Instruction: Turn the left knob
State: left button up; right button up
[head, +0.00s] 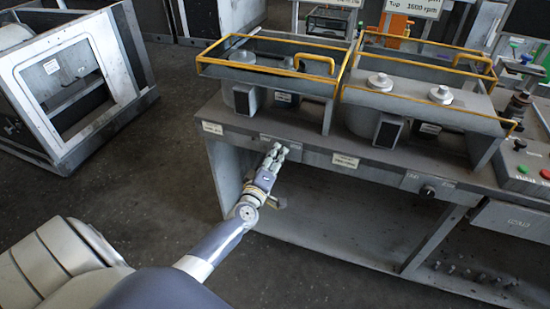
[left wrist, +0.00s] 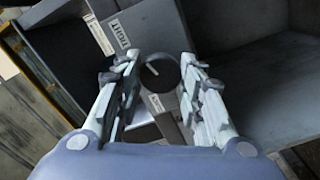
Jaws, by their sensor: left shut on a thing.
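The left knob (left wrist: 160,73) is a dark round knob with a pale pointer line, on the front edge of the grey workbench (head: 345,230). My left gripper (head: 276,150) reaches that front edge and hides this knob in the head view. In the left wrist view, the fingers of my left gripper (left wrist: 158,64) stand on both sides of the knob and are shut on it. The pointer line slants in that picture. My right gripper is in neither view.
A second dark knob (head: 427,191) sits further right on the bench front. Yellow-railed housings (head: 270,75) stand on the bench top. A control box with buttons (head: 525,165) is at the right. A grey metal frame (head: 70,80) stands at the left, with clear floor between.

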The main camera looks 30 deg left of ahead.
pick_arm(q)
jog(key=shift+f+n+b, duration=0.1)
jog(key=shift+n+b, duration=0.75)
jog(key=shift+n, duration=3.25)
jog(key=o, duration=1.1)
jog(key=shift+a, duration=0.1)
jog(key=shift+c, duration=0.2)
jog(key=v, duration=1.2)
